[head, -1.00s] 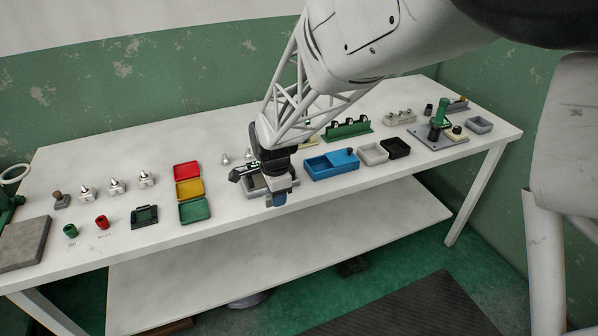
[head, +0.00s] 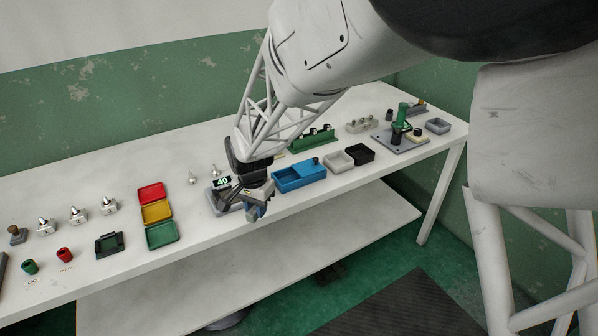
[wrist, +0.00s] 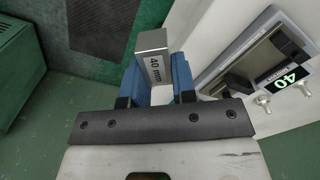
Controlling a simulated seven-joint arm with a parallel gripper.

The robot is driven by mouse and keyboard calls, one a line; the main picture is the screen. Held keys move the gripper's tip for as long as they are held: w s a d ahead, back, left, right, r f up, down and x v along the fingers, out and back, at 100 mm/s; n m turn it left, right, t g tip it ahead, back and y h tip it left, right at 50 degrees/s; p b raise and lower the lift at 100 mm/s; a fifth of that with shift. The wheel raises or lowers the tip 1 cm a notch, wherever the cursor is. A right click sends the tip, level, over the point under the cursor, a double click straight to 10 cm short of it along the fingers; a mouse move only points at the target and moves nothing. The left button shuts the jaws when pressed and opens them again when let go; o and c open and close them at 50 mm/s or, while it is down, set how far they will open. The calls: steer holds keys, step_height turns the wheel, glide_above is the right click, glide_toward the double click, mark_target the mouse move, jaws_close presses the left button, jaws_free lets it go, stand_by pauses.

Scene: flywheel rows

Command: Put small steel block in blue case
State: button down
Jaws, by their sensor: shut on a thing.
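A small steel block marked 40 mm (wrist: 154,58) stands between the blue fingers of my gripper (wrist: 160,80) in the wrist view. The gripper is shut on it. In the head view my gripper (head: 257,208) hangs near the table's front edge, left of and in front of the blue case (head: 301,183). The case lies on the table; its left part shows as an open hollow, and a small dark knob shows at its right end. The block is hard to make out in the head view.
A grey device with a display reading 40 (head: 222,183) stands just left of my gripper; it also shows in the wrist view (wrist: 262,62). A light grey tray (head: 338,163) and a black tray (head: 360,154) sit right of the case. Red, yellow and green trays (head: 161,236) lie left.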

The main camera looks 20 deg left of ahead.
steer(key=w+d+n, duration=0.4)
steer(key=n, duration=1)
steer(key=w+d+f+n, duration=0.1)
steer(key=w+d+n, duration=0.3)
steer(key=n, duration=1.1)
steer(key=shift+w+d+f, duration=0.3)
steer(key=shift+w+d, duration=0.1)
steer(key=shift+d, duration=0.2)
steer(key=w+a, duration=0.2)
steer(key=w, duration=0.2)
steer(key=w+a+f, duration=0.1)
steer(key=w+a, duration=0.2)
steer(key=w, duration=0.2)
steer(key=w+a, duration=0.3)
steer(key=w, duration=0.1)
steer(key=shift+w+f, duration=0.25)
steer(key=shift+w, duration=0.15)
steer(key=shift+f, duration=0.1)
steer(key=shift+f, duration=1.7)
steer(key=shift+f, duration=0.1)
